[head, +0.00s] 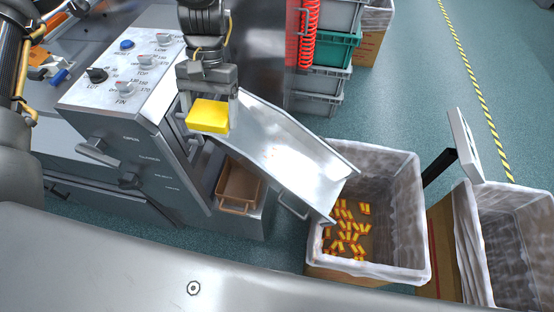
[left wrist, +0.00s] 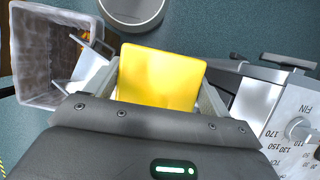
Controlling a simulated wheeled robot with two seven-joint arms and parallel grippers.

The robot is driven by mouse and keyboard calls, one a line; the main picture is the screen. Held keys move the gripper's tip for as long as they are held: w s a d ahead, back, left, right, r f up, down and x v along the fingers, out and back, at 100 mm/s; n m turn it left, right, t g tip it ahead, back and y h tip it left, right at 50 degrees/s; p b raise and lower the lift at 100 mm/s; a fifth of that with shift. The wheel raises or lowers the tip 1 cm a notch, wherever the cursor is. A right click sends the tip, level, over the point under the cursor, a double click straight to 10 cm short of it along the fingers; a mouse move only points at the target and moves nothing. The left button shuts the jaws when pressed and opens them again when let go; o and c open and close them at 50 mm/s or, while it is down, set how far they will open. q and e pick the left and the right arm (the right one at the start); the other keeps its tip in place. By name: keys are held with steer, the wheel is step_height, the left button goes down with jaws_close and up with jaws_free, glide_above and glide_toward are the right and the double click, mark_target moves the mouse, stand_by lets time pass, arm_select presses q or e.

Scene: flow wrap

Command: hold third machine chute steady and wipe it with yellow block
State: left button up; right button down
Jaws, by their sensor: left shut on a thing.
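The metal chute (head: 285,150) slopes down to the right from the grey machine (head: 125,130), with its low end over a lined bin. A small handle (head: 292,207) sticks out from its near side. My left gripper (head: 207,98) is shut on the yellow block (head: 208,116) and holds it at the chute's upper end. I cannot tell whether the block touches the metal. In the left wrist view the yellow block (left wrist: 160,77) sits between the two fingers and hides most of the chute. My right gripper is in neither view.
The lined bin (head: 413,225) holds several orange-yellow wrapped pieces (head: 345,228). A brown tray (head: 240,184) sits below the chute. A second lined bin (head: 510,240) stands at the right. Stacked crates (head: 322,80) stand behind. Knobs (head: 97,75) project from the machine's panel.

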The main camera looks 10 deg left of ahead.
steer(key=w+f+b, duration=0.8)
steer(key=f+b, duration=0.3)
steer(key=b, duration=0.3)
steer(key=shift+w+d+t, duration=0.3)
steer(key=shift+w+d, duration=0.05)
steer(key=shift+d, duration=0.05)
